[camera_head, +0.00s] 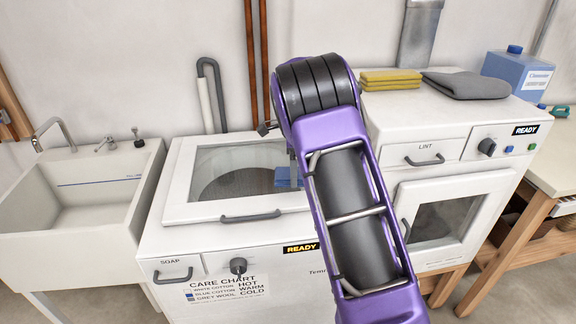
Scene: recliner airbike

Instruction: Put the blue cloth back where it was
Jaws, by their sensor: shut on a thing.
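The blue cloth (286,178) shows as a small blue patch over the right part of the washer's glass lid, left of my purple arm. My gripper (292,172) is mostly hidden behind my arm. Only a thin grey part of it shows, pointing down at the cloth, and it is shut on the cloth. The rest of the cloth is hidden by my arm. I cannot tell whether the cloth touches the lid. The washer (170,240) has its lid (180,212) closed and a READY label on its front.
A sink (20,255) stands at the left. At the right, the dryer (400,125) carries folded yellow cloths (390,80) and a folded grey cloth (466,85). A wooden table (552,165) is at the far right.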

